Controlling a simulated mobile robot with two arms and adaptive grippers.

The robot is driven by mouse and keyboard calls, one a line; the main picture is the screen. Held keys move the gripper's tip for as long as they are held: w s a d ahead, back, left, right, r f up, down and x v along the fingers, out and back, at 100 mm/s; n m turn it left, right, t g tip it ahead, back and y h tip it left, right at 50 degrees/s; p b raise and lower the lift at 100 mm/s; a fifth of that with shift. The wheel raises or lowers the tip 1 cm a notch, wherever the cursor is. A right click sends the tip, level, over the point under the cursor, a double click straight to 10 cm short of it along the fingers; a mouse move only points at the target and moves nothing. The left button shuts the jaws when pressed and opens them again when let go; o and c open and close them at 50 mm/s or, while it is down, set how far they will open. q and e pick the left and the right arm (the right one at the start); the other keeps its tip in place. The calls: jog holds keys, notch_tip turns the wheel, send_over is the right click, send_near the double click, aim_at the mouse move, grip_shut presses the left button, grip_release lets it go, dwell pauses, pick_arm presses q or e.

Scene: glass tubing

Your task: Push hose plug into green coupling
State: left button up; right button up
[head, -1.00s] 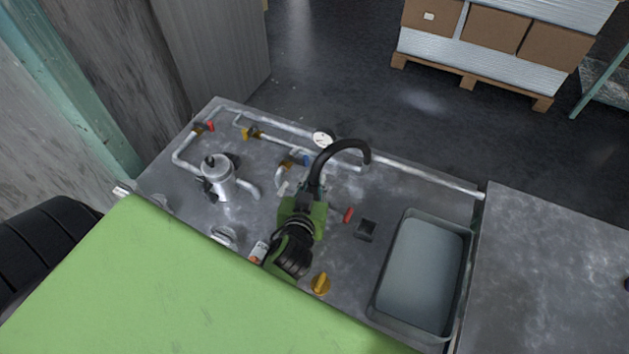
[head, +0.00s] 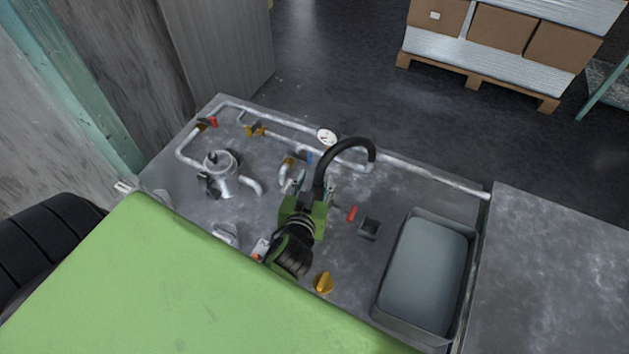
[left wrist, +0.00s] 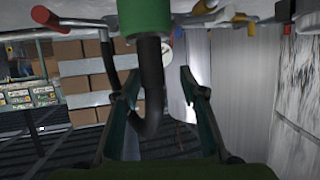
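My left gripper (head: 312,186) is over the bench, its two teal fingers apart on either side of the black hose. The hose (head: 357,142) rises between the fingers and bends over in a loop to the right. In the left wrist view the hose (left wrist: 151,75) runs between the open fingers (left wrist: 160,75), nearer the left one, with a gap to the right one. A green cylindrical coupling (left wrist: 146,16) shows at the top, and the hose end meets it. The plug itself is hidden, so I cannot tell how deep it sits. My right gripper is not in view.
The metal bench carries a pipe run with a gauge (head: 326,137), a grey canister (head: 218,168), a red-handled valve (head: 352,212) and a yellow knob (head: 324,282). A grey tray (head: 379,309) stands right. Boxes on a pallet (head: 470,83) are beyond the bench.

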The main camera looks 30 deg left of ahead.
pick_arm(q)
jog(key=v, duration=0.6)
jog(key=shift+s+d, duration=0.3)
jog(key=shift+s+d+r, duration=0.1)
jog(key=shift+s+r, duration=0.2)
jog(key=shift+s, duration=0.35)
jog(key=shift+n, duration=0.3)
jog(key=x, duration=0.5)
jog(key=r+x, duration=0.1)
jog(key=x, duration=0.2)
jog(key=shift+w+d+p, duration=0.25)
jog(key=shift+d+p, duration=0.05)
jog(key=shift+p, duration=0.05)
jog(key=shift+r, duration=0.2)
